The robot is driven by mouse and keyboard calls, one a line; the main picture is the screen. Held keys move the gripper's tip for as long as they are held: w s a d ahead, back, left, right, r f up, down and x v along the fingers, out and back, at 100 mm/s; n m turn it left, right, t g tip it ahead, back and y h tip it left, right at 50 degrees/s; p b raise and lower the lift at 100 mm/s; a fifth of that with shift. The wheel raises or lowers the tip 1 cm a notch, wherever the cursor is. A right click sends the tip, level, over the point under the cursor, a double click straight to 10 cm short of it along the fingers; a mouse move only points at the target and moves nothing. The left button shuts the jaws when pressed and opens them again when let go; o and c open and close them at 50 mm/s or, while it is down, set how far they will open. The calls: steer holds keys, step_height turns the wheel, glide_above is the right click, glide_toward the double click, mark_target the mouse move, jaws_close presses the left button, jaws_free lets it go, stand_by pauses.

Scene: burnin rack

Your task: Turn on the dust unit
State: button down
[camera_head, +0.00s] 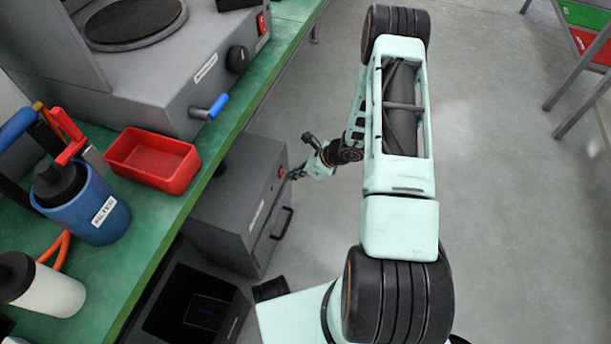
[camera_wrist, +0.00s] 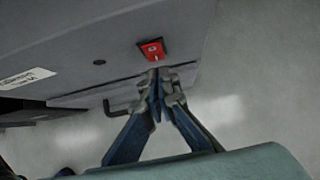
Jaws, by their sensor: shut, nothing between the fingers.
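The dust unit (camera_head: 232,215) is a dark grey box on the floor, partly under the green bench. It also shows in the wrist view (camera_wrist: 110,35), with a white label, a dark handle and a red rocker switch (camera_wrist: 152,49). In the head view the switch (camera_head: 281,172) is a small red spot near the box's upper right. My gripper (camera_wrist: 156,72) is shut and empty. Its fingertips are just below the switch in the wrist view, very close to it; I cannot tell whether they touch. In the head view my gripper (camera_head: 296,174) is beside the box's front face.
The green bench (camera_head: 148,222) holds a grey machine (camera_head: 165,75), a red bin (camera_head: 152,160) and a blue filter container (camera_head: 88,207). A dark open bin (camera_head: 195,305) stands below the bench. Clear floor lies right of my arm.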

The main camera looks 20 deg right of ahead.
steer(key=shift+w+a, duration=0.4)
steer(key=shift+a, duration=0.1)
steer(key=shift+f, duration=0.1)
steer(key=shift+w+a+b, duration=0.15)
steer(key=shift+a+b, duration=0.05)
steer(key=shift+b, duration=0.25)
steer(key=shift+r+p, duration=0.45)
steer(key=shift+r, duration=0.35)
